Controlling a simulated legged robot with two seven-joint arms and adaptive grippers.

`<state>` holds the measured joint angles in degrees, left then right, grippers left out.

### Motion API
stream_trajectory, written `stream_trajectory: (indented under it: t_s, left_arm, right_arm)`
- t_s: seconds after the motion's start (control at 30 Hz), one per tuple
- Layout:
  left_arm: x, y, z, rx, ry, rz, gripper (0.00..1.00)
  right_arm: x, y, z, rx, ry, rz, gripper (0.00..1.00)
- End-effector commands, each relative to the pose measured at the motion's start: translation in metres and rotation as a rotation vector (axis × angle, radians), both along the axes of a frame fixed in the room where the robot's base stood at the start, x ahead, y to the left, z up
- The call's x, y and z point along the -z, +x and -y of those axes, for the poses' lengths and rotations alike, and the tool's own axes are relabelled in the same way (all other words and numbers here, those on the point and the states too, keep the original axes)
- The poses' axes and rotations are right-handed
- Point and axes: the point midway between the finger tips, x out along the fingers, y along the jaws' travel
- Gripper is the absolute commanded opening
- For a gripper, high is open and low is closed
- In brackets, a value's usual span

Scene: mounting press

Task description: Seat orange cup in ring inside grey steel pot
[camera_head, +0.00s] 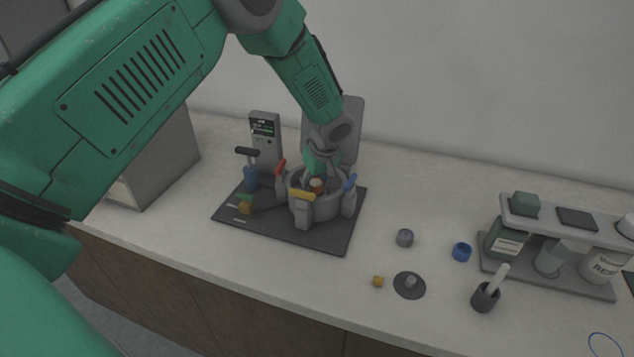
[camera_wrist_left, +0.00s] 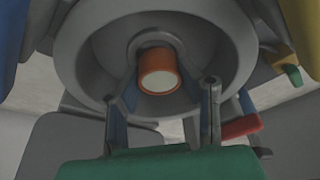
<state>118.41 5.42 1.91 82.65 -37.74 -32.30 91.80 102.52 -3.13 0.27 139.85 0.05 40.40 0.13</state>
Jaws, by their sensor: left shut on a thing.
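The grey steel pot (camera_head: 325,207) stands on the dark base plate of the press, with its mouth up. My left gripper (camera_head: 316,180) reaches down into its mouth from above. The orange cup (camera_head: 317,187) is between the fingers, inside the pot's opening. In the left wrist view the orange cup (camera_wrist_left: 158,75) shows a pale round end, with a finger on each side of it. A grey ring (camera_wrist_left: 150,38) shows around the cup's far end; whether the cup is seated in it cannot be told. My right gripper is not in view.
Red, yellow and blue-tipped clamps stand around the pot. Small parts, a grey disc (camera_head: 409,286) and a mortar (camera_head: 485,297) lie right; a bottle rack (camera_head: 560,272) stands farther right. The front middle counter is clear.

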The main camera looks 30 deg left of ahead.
Motion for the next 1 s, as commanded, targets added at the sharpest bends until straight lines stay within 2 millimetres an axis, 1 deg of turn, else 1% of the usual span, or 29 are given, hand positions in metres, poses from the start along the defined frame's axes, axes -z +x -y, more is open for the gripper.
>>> stream_trajectory:
  t_s: [0.37, 0.7, 1.0]
  left_arm:
    - [-0.0004, 0.0004, 0.0002, 0.000, 0.000, 0.001, 0.04]
    - [0.0053, 0.0007, 0.0012, 0.000, 0.001, 0.002, 0.04]
    - [0.0051, 0.0006, 0.0013, -0.001, 0.000, 0.002, 0.04]
  right_arm:
    - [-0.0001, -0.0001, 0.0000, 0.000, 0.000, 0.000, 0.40]
    - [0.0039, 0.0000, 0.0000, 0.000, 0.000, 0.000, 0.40]
    - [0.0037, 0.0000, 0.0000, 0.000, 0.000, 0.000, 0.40]
